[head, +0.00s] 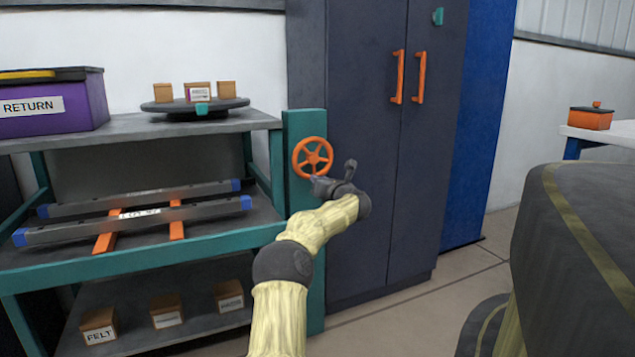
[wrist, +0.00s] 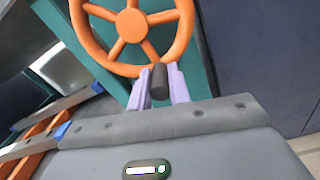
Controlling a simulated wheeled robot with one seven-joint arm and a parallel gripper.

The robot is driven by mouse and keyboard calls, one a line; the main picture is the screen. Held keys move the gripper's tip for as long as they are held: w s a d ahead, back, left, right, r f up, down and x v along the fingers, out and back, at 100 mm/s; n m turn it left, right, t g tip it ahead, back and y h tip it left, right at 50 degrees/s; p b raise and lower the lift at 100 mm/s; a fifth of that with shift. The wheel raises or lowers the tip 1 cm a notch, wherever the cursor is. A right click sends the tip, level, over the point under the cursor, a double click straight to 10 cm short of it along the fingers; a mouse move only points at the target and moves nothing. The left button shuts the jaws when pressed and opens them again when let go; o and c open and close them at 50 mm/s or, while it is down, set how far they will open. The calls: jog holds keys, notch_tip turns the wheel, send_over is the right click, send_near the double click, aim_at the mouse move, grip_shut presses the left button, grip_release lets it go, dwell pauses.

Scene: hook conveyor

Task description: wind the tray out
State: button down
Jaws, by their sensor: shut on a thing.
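An orange handwheel (head: 313,157) with several spokes is mounted on a teal post (head: 303,195) at the shelf's right end. In the wrist view the handwheel (wrist: 130,25) fills the upper middle, with a dark knob (wrist: 158,78) at its lower rim. My gripper (head: 318,183) is at the wheel's lower edge, and its pale lilac fingers (wrist: 159,85) are shut on the knob. On the middle shelf lie two grey rails with blue ends (head: 140,215) over orange bars (head: 176,222). I cannot tell whether these are the tray.
A purple RETURN bin (head: 52,105) and a dark turntable (head: 195,105) with small boxes stand on the top shelf. Labelled boxes (head: 166,310) sit on the bottom shelf. A dark cabinet (head: 370,220) stands right of the post. A large dark rounded body (head: 575,260) is at right.

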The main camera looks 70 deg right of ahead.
jog(key=c, duration=1.3)
grip_release()
jog(key=p+v, duration=0.4)
jog(key=v, duration=1.3)
jog(key=shift+s, duration=0.15)
jog(key=shift+a, duration=0.15)
